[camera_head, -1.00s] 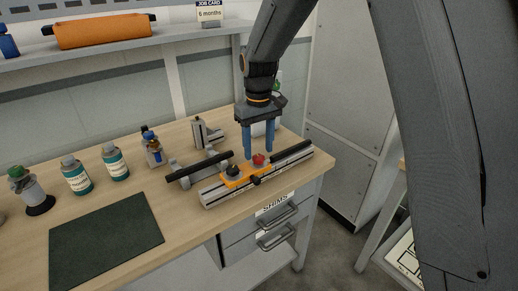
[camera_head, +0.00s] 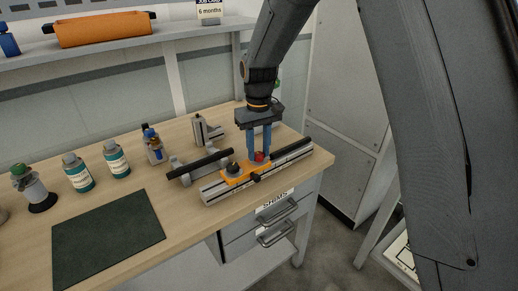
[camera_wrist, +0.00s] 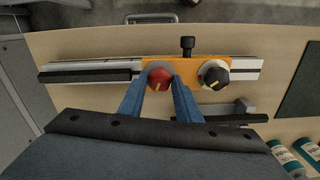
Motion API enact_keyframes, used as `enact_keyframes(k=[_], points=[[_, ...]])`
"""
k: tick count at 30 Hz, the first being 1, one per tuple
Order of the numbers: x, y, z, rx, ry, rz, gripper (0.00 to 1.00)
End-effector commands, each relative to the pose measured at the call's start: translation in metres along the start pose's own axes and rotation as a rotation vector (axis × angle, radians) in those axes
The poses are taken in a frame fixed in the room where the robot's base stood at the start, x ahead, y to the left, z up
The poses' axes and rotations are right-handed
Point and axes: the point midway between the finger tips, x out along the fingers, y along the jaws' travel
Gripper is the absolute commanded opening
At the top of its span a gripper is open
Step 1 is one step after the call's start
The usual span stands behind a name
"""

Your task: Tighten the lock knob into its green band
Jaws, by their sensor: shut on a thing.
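My gripper (camera_head: 259,157) points down with its two blue fingers shut on a red knob (camera_head: 260,156). In the wrist view the red knob (camera_wrist: 160,77) sits between the fingertips (camera_wrist: 160,82) and shows a short yellow line on its top. The knob stands on an orange carriage (camera_head: 236,180) that straddles a silver rail (camera_head: 212,196). A black knob with a pointer mark (camera_wrist: 214,76) is beside it on the same carriage. A small black screw (camera_wrist: 187,44) sticks out of the carriage's front side. I cannot make out a green band in either view.
A black-barred grey fixture (camera_head: 196,169) lies behind the rail. The bench front edge is close to the rail.

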Motion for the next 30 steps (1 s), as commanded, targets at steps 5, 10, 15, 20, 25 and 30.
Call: enact_keyframes(k=[5, 10, 15, 20, 25, 30], points=[[-0.0023, -0.0001, -0.0008, 0.183, 0.003, 0.0, 0.08], [-0.002, 0.0, -0.0013, 0.318, 0.004, 0.0, 0.08], [-0.0017, 0.0, -0.0018, 0.366, 0.005, 0.0, 0.08], [-0.0017, 0.0001, -0.002, 0.367, 0.005, 0.0, 0.08], [-0.0019, 0.0001, -0.0021, 0.366, 0.005, 0.0, 0.42], [-0.0012, -0.0001, -0.0013, 0.365, 0.003, 0.0, 0.49]])
